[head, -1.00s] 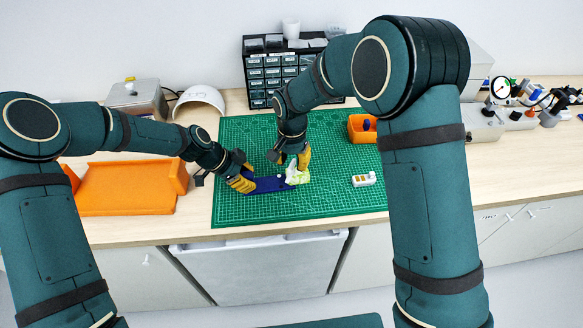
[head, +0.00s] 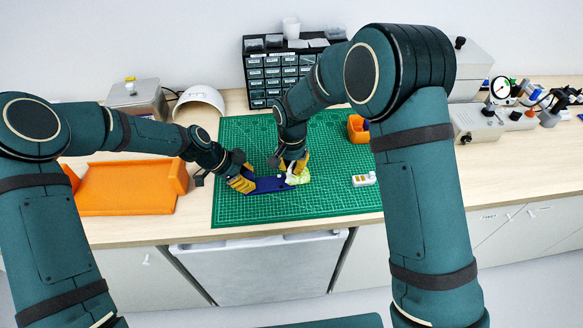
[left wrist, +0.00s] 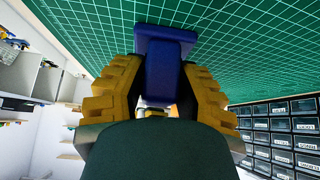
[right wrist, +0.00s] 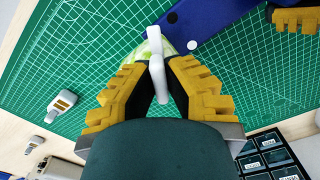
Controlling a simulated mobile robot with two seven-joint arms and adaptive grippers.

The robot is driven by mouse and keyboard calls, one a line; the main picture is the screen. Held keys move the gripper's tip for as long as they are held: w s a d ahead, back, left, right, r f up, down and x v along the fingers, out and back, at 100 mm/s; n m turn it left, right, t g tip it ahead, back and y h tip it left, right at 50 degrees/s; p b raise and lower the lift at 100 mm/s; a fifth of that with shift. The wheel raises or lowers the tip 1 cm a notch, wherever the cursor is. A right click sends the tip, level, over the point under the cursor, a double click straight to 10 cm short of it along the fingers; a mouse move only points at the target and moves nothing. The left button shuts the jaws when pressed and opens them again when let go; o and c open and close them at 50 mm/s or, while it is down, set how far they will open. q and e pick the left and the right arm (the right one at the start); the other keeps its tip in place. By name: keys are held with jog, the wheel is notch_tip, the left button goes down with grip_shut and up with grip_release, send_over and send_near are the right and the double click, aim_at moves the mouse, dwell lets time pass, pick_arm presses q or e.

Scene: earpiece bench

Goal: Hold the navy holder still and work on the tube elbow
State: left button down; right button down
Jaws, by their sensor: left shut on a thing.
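The navy holder (head: 268,184) lies on the green mat. My left gripper (head: 248,182) is shut on its left end, and the left wrist view shows the navy piece (left wrist: 163,65) between the yellow fingers. My right gripper (right wrist: 160,68) is over the holder's right end. A white piece, seemingly the tube elbow (right wrist: 157,72), stands between its fingertips. I cannot tell whether the fingers press on it. A pale green lump (right wrist: 172,48) lies behind it, partly hidden.
The cutting mat (head: 330,200) has free room in front and to the right. A small white block with yellowish patches (head: 364,180) lies there. An orange bin (head: 356,131) stands at the mat's back right, partly behind my arm. An orange tray (head: 130,187) is at the left, drawers (head: 268,82) behind.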

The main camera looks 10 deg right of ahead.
jog(key=shift+f, duration=0.1)
jog(key=m, duration=0.5)
dwell(0.3)
jog(key=m, duration=0.4)
jog(key=shift+m, duration=0.5)
